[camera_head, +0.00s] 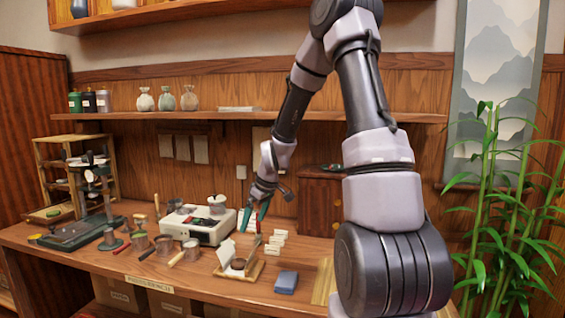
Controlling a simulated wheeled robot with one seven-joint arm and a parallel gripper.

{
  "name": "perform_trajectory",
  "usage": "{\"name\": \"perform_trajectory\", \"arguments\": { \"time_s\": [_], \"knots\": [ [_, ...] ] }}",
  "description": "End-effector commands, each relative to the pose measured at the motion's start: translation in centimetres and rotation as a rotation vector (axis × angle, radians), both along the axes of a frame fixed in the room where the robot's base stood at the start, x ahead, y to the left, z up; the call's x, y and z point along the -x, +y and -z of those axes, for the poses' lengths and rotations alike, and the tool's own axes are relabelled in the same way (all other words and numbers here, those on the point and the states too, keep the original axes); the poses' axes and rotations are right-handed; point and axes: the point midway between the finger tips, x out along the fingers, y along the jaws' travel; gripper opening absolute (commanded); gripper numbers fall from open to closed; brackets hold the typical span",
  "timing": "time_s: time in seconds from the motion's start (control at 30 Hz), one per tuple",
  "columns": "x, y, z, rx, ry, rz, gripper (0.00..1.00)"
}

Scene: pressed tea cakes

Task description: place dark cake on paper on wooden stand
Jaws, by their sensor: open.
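A small wooden stand (256,272) sits near the front middle of the bench. A white sheet, which looks like paper (225,253), leans upright at its left side. A small dark round thing (238,264), which may be the dark cake, shows at the stand; I cannot tell whether it lies on paper. My gripper (254,220) hangs above and behind the stand with its teal fingers apart. It is open and I see nothing between the fingers.
A white machine (198,225) stands behind and to the left. A blue block (286,282) lies right of the stand. Pots and handled tools crowd the left. A dark wooden cabinet (316,207) stands at the back.

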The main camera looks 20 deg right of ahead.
Motion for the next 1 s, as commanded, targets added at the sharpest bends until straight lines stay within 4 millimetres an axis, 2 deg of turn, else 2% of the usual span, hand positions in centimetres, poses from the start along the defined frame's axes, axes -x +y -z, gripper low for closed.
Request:
{"name": "perform_trajectory", "arguments": {
  "time_s": [0.03, 0.2, 0.37, 0.5, 0.6, 0.8, 1.0],
  "knots": [
    [0.6, -0.2, -2.6, 0.010, -0.015, 0.038, 1.00],
    [4.2, -0.7, -10.1, -0.003, -0.033, 0.229, 1.00],
    [8.7, -1.0, -16.3, -0.053, -0.059, 0.415, 1.00],
    [13.3, -1.1, -20.9, -0.132, -0.084, 0.579, 1.00],
    [16.9, -1.2, -23.4, -0.206, -0.095, 0.691, 1.00],
    [22.5, -1.4, -26.1, -0.348, -0.093, 0.854, 1.00],
    [24.7, -1.5, -26.8, -0.410, -0.082, 0.917, 1.00]
  ]
}}
